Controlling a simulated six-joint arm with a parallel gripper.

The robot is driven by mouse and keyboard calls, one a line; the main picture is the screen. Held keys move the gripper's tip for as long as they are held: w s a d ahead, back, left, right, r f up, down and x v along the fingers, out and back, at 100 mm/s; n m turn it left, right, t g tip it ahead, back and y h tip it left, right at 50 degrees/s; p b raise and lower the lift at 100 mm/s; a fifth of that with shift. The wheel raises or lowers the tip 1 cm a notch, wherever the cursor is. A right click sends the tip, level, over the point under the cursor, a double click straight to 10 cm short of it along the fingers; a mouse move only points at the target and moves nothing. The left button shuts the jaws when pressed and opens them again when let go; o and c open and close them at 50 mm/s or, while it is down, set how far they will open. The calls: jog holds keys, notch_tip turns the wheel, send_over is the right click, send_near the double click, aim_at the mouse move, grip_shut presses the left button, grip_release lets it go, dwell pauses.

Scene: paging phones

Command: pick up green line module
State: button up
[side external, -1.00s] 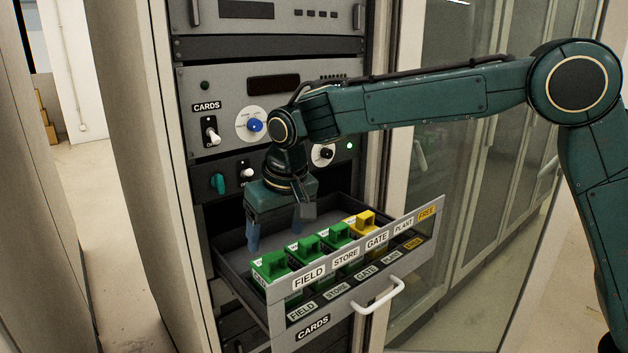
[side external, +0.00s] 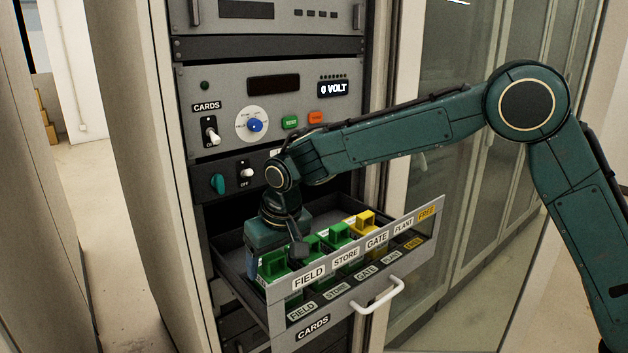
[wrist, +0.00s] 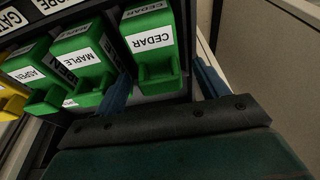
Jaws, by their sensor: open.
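Several green line modules stand in a row in the open drawer. In the wrist view the one labelled CEDAR (wrist: 153,45) lies between my two blue fingers, with MAPLE (wrist: 85,60) and ASPEN (wrist: 32,72) to its left. In the side view the nearest green module (side external: 273,266) is behind the FIELD label. My gripper (wrist: 165,85) is open, one finger on each side of the CEDAR module, apart from it on the right. Its fingers are partly hidden in the side view, where my gripper (side external: 277,240) is low in the drawer.
A yellow module (side external: 366,219) stands at the right end of the row. The drawer front (side external: 385,262) carries FIELD, STORE, GATE, PLANT and FREE labels and a white handle (side external: 378,296). The rack panel with switches (side external: 211,131) rises behind.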

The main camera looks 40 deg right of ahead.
jog(key=shift+x, duration=0.8)
grip_shut()
jog(key=shift+r, duration=0.15)
notch_tip(320, 180, up, 20)
dwell(0.8)
dwell(0.5)
